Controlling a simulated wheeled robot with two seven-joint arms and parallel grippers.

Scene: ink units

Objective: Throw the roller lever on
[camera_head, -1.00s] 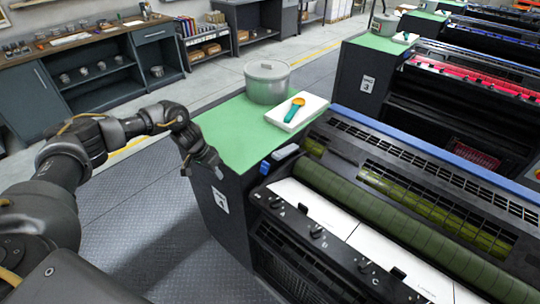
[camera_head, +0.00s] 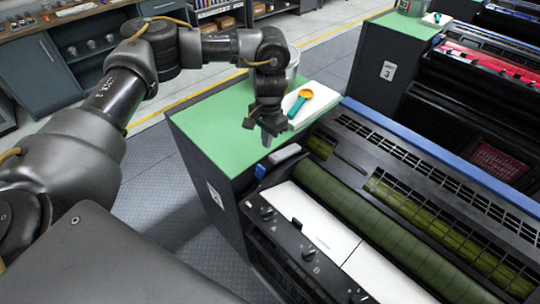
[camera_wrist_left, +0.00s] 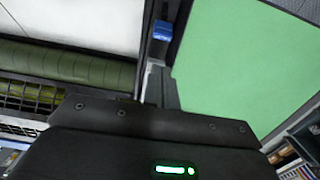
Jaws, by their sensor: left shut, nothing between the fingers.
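The roller lever appears to be the small grey piece (camera_head: 285,153) with a blue block (camera_head: 260,171) beside it, at the corner where the green top meets the ink unit. The blue block also shows in the left wrist view (camera_wrist_left: 162,30). My left gripper (camera_head: 266,130) points down over the green top, a little behind the lever as seen from the head. It is shut, empty and apart from the lever. How far above it hovers is hard to tell. My right gripper is not in view.
The green top (camera_head: 215,122) also bears a pot (camera_head: 292,68), partly hidden by my left arm, and a white pad (camera_head: 322,92) with an orange and teal scoop (camera_head: 300,101). A green roller (camera_head: 365,215) and white panels (camera_head: 310,222) lie to the lever's right and front.

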